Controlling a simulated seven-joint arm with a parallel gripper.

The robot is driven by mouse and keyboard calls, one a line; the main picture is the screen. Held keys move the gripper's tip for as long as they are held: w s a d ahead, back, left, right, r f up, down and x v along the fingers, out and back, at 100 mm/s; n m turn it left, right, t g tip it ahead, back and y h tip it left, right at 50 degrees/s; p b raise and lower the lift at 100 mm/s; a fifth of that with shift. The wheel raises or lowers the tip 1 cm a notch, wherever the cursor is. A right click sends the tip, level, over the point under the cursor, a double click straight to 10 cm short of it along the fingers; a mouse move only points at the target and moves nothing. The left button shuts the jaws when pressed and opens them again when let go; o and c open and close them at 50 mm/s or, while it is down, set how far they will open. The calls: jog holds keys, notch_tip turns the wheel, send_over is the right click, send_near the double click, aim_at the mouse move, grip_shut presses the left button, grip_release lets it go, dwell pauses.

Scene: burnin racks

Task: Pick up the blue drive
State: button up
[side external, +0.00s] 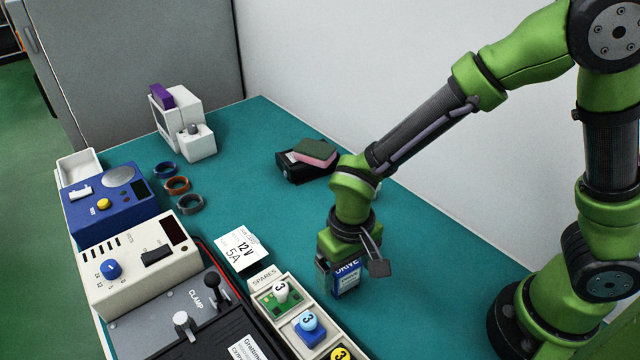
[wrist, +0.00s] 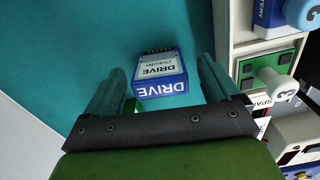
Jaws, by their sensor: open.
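The blue drive (side external: 348,279) stands on the teal mat, below my gripper (side external: 338,262), which hides its upper part in the side external view. It is a small blue block with a white-lettered "DRIVE" band and a pale label. In the wrist view the drive (wrist: 162,76) lies between the two teal fingers of my gripper (wrist: 160,66), with dark contacts along its far edge. The fingers are open, with a visible gap on each side of the drive.
A white spares tray (side external: 258,270) with several numbered knobbed parts stands close left of the drive. A 12V 5A card (side external: 240,250) lies beyond it. A black box with a sponge (side external: 315,152) sits farther back. Blue (side external: 130,207) and white (side external: 150,273) instruments line the left edge.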

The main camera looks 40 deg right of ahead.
aim_at(345, 278)
notch_tip(345, 278, down, 3)
jog(key=shift+w+f, duration=0.1)
jog(key=shift+w, duration=0.05)
jog(key=shift+c, duration=0.4)
jog(key=c, duration=1)
